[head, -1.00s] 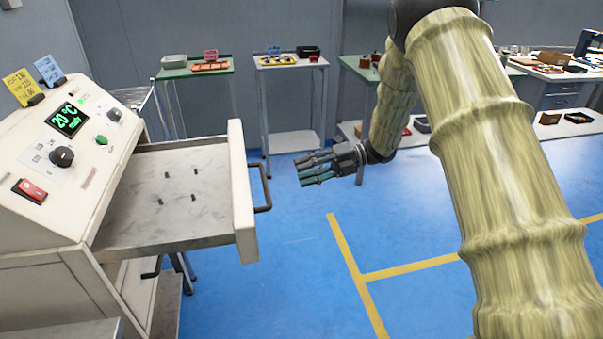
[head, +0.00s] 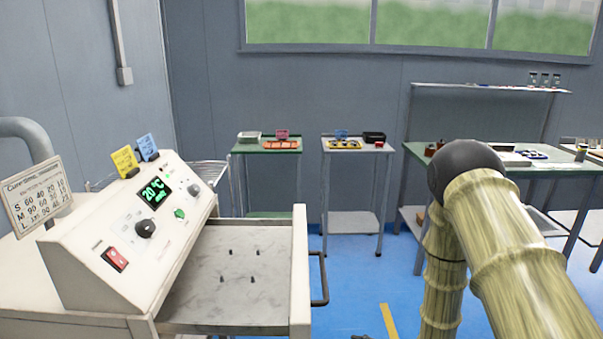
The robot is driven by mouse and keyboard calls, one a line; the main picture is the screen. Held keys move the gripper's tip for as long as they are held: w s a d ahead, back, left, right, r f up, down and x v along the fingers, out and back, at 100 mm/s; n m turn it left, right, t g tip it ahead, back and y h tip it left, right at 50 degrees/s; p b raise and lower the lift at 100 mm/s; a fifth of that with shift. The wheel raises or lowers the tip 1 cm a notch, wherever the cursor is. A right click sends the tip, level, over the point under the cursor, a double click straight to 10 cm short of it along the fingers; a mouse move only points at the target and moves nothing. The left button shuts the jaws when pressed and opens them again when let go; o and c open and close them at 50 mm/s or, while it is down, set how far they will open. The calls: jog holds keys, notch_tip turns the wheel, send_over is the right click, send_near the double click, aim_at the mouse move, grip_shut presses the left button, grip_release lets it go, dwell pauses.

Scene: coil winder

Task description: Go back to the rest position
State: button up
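My arm, in a yellow-green ribbed sleeve, comes in from the lower right of the head view, bends at a dark round joint and hangs down toward the bottom edge. My gripper is below the picture; only small dark slivers show at the bottom edge left of the forearm, too little to tell what they are. The white machine (head: 110,240) stands at the left, its display reading 20 °C. Its drawer (head: 235,295) is pulled out, with several small dark pegs on its floor and no other object in it. My arm is to the right of the drawer, apart from it.
Against the back wall stand a green-topped table (head: 266,149) with bins, a small white trolley (head: 357,218) and a longer green workbench (head: 560,168). Blue floor (head: 350,290) is free between the drawer and my arm. The drawer's dark handle (head: 321,280) sticks out to the right.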

jog(key=s+d+f+m+g+h+p, duration=0.1)
jog(key=s+m, duration=0.4)
jog(key=s, duration=0.8)
jog(key=s+d+f+m+g+h+p, duration=0.1)
jog(key=s+d+f+m+g+h, duration=0.2)
jog(key=s, duration=1)
jog(key=s+d+f+m+g+h+p, duration=0.1)
jog(key=s+f+m+g+h, duration=0.3)
jog(key=s, duration=0.9)
jog(key=d+m, duration=0.1)
jog(key=m, duration=0.2)
jog(key=shift+f+g+p, duration=0.3)
jog(key=shift+f+p, duration=0.05)
jog(key=shift+p, duration=0.05)
jog(key=shift+s+d, duration=0.1)
jog(key=shift+s, duration=0.05)
